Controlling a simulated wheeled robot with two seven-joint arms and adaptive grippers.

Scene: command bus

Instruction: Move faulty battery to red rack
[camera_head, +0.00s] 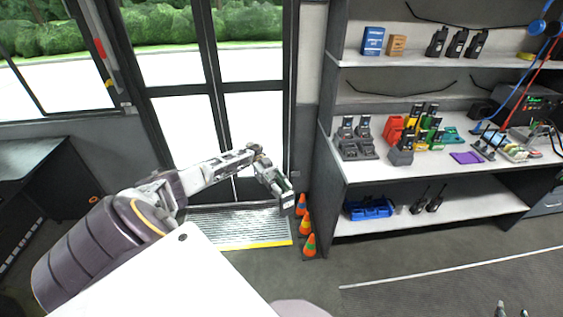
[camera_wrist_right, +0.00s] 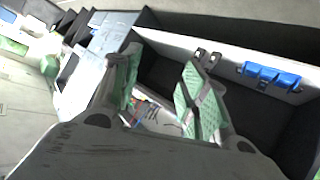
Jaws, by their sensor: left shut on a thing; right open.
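My left gripper (camera_head: 276,184) hangs in front of the glass door, left of the shelf unit. It is shut on a small dark block with a pale lower end (camera_head: 288,200), apparently a battery; its markings are too small to read. The red rack (camera_head: 393,130) stands on the worktop to the right, well apart from the left gripper. Yellow and green racks with dark upright batteries (camera_head: 433,108) stand beside it. My right gripper (camera_wrist_right: 162,60) is open and empty, its green-padded fingers spread; its tips (camera_head: 512,311) show at the lower right of the head view.
A dark charger with radios (camera_head: 357,150) stands left of the racks on the worktop. A blue bin (camera_head: 369,208) sits on the lower shelf and shows in the right wrist view (camera_wrist_right: 272,76). Orange cones (camera_head: 305,224) stand by the door step. The floor in front is clear.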

